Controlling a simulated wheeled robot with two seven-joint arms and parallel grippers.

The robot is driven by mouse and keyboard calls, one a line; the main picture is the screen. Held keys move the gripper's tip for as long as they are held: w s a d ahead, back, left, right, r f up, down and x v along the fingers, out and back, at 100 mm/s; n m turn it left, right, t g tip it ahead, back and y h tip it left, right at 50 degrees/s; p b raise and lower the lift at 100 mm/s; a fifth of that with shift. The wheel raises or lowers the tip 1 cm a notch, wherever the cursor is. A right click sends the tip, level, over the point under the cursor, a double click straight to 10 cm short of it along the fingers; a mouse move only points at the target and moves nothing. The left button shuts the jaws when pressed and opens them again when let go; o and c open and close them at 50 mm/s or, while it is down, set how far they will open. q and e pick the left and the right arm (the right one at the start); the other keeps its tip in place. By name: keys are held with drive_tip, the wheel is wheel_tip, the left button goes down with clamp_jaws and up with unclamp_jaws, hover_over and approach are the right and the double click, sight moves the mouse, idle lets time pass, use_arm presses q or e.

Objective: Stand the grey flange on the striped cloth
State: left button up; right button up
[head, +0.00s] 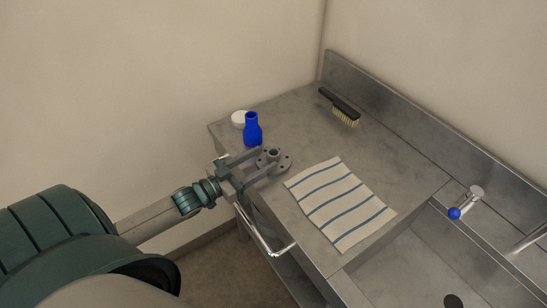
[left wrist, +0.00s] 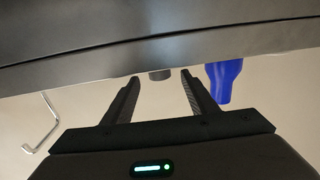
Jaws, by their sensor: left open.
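The grey flange (head: 281,163), a round disc with bolt holes and a raised hub, sits on the steel worktop near its left front edge. The flange's hub (left wrist: 160,74) also shows in the left wrist view, ahead of the fingertips. My left gripper (head: 269,164) is open, with one finger on each side of the flange in the head view; I cannot tell whether they touch it. The striped cloth (head: 328,194), white with blue stripes, lies flat and bare to the right of the flange. My right gripper is not in view.
A blue bottle-shaped piece (head: 252,130) stands close behind my left gripper, with a white round item (head: 239,118) beyond it. A black-handled brush (head: 341,106) lies at the back. A rail (head: 262,238) runs along the front edge. A sink with a tap (head: 472,198) is at the right.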

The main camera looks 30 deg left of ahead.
sight(274, 152)
use_arm(q)
drive_tip(key=shift+w+d+r+p, duration=0.15)
drive_tip(key=shift+w+p, duration=0.15)
drive_tip(key=shift+w, duration=0.1)
drive_tip(key=shift+w+d+r+p, duration=0.1)
drive_tip(key=shift+w+p, duration=0.15)
drive_tip(key=shift+w, duration=0.1)
drive_tip(key=shift+p+x, duration=0.5)
drive_tip(key=shift+x, duration=1.3)
drive_tip(key=shift+f, duration=0.15)
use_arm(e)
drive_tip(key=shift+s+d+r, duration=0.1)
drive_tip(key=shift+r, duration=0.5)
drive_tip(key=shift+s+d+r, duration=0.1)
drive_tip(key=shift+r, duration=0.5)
use_arm(q)
drive_tip(key=shift+c, duration=0.7)
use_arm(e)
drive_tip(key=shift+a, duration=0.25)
use_arm(q)
drive_tip(key=c, duration=1.2)
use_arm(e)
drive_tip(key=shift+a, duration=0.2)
